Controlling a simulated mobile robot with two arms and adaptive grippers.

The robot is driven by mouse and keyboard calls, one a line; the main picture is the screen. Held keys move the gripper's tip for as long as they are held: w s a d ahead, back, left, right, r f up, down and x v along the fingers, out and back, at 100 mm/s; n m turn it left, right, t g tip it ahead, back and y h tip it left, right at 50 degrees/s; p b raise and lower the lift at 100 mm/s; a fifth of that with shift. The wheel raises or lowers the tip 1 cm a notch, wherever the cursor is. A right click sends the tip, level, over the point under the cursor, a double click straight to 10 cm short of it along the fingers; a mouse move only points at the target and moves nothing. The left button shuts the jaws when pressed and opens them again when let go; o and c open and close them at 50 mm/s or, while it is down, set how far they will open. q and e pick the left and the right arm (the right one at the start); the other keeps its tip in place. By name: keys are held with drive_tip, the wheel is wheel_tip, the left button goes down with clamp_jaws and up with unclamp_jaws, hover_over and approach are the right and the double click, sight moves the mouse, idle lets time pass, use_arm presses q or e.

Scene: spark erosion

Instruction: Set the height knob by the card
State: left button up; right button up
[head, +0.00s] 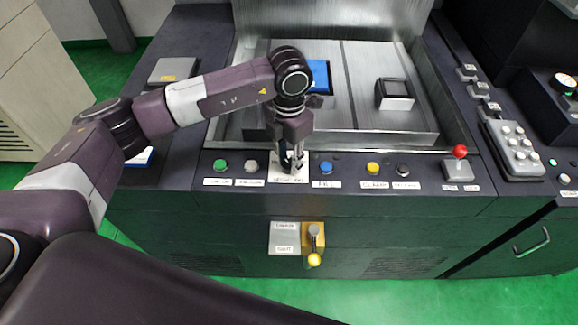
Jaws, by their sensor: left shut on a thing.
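My left gripper (291,168) points down at the front panel and is shut on the height knob, which its fingers almost wholly hide. The knob's white plate (281,178) shows around the fingers, with a dark printed label along its front edge, too small to read surely. A white sheet with a blue part (141,157) lies on the left of the console, partly hidden by my left arm; I cannot tell whether it is the card. My right gripper is not in view.
Green (220,164), white (250,165), blue (326,167) and yellow (373,168) buttons flank the knob. A red-balled lever (460,152) stands at right. Behind are a blue item (319,76) and a dark-topped block (395,94).

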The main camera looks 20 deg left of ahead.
sight(289, 163)
use_arm(q)
drive_tip(key=shift+m+b, duration=1.4)
drive_tip(key=shift+r, duration=0.1)
drive_tip(key=o, duration=1.2)
drive_tip(key=shift+c, duration=0.2)
wheel_tip(289, 163, up, 12)
